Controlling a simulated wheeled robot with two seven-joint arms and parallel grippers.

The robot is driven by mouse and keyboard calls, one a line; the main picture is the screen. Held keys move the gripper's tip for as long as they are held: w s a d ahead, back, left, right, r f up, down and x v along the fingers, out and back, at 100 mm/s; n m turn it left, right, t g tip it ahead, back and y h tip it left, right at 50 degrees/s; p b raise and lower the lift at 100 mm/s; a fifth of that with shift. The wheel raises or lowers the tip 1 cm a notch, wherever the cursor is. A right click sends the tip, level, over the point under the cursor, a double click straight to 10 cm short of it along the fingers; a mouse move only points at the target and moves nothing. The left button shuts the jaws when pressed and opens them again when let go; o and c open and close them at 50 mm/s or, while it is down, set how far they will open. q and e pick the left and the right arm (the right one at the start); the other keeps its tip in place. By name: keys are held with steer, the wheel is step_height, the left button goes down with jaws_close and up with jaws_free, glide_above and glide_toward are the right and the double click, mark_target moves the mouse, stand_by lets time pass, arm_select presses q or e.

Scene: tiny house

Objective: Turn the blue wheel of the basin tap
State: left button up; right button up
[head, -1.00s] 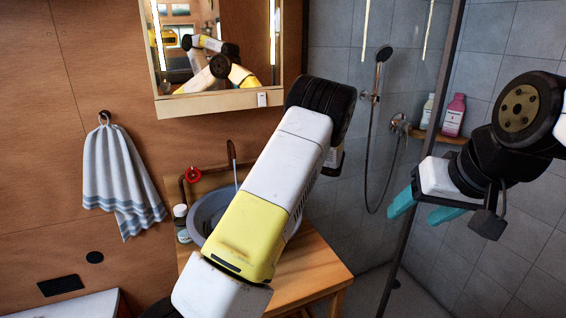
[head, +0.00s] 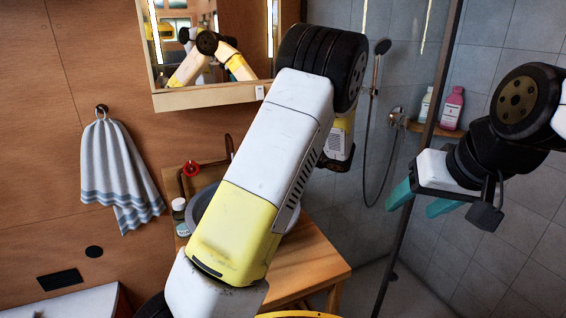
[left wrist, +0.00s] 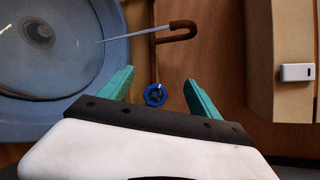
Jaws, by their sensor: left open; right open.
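The blue wheel (left wrist: 155,94) of the tap shows in the left wrist view, between the fingers of my left gripper (left wrist: 160,76), which is open. I cannot tell whether they touch it. The copper spout (left wrist: 184,30) has a thin pale stream running from it toward the grey-blue basin (left wrist: 75,75). In the head view the red wheel (head: 191,168) shows left of the spout, while my left arm hides the blue wheel, the left gripper and much of the basin (head: 196,203). My right gripper (head: 415,202) is open and empty in front of the shower.
A small bottle (head: 180,215) stands left of the basin on the wooden counter (head: 312,262). A mirror cabinet (head: 210,97) hangs above, and a striped towel (head: 115,170) hangs on the left wall. Shower bottles (head: 452,110) stand on a shelf at right.

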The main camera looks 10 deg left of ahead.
arm_select(q)
steer(key=s+d, duration=0.2)
steer(key=s, duration=0.4)
steer(key=shift+s+r, duration=0.3)
steer(key=shift+s, duration=0.05)
stand_by(3.1)
